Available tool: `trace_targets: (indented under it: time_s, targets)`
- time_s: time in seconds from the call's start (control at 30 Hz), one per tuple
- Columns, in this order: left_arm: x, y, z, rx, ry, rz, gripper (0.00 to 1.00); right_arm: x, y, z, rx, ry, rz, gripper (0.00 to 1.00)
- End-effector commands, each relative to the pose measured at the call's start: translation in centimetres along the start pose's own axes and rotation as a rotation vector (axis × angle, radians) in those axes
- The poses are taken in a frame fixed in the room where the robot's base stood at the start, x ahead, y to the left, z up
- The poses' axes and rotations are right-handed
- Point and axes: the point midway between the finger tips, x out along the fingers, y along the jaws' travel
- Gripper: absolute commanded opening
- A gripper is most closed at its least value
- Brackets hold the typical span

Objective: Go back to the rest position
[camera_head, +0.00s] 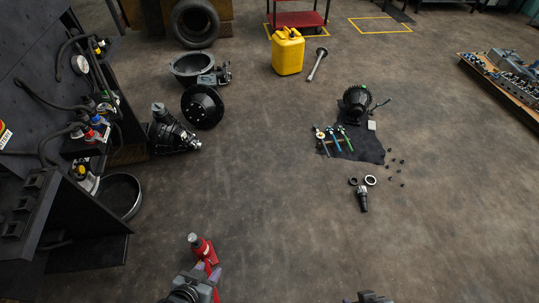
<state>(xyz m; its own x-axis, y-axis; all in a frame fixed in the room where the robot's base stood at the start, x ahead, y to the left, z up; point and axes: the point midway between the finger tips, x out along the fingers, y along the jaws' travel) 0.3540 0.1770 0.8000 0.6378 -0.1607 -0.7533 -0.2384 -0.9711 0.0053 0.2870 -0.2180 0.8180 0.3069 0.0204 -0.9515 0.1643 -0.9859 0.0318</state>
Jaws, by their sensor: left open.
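My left gripper (207,271) shows at the bottom, left of centre, and it is open. A red jack-like object (202,249) with a grey top stands on the floor just beyond its fingertips. Part of the red object is hidden behind the gripper, and I cannot tell if they touch. My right gripper (370,298) barely shows at the bottom edge, right of centre. Its fingers are mostly cut off, so its state is unclear.
The dark forklift body (50,200) fills the left side. A round black pan (122,194), a yellow canister (287,52) and a dark cloth (362,148) with tools lie further out. A parts-laden pallet (500,88) is at right.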

Motion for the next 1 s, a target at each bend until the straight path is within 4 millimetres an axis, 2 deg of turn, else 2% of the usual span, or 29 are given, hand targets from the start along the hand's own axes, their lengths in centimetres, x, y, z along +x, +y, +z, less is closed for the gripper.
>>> trace_targets:
  time_s: [0.1,0.17,0.33,0.4,0.67,1.0]
  targets:
    - [-3.3,-2.0,-0.1,-0.033,-0.107,-0.058,0.42,0.1,-0.1,0.1,0.002,-0.001,-0.002,0.43]
    - [-4.5,-2.4,0.6,-0.046,-0.173,-0.071,0.42,0.1,-0.1,0.1,0.002,-0.001,-0.002,0.43]
    - [-6.5,-2.5,4.7,-0.054,-0.419,-0.073,0.42,0.1,-0.1,0.1,0.002,-0.001,-0.002,0.43]
    - [-8.7,-2.4,2.5,-0.047,-0.411,-0.072,0.42,-2.4,0.1,-0.7,0.002,-0.011,-0.002,0.43]
    - [-14.0,-2.4,-2.1,-0.046,-0.409,-0.071,0.42,-9.6,0.3,-3.0,0.0,0.0,0.0,0.43]
    - [-23.1,-2.3,-10.1,-0.046,-0.409,-0.071,0.42,-21.1,0.9,-6.7,-0.006,-0.002,0.005,0.43]
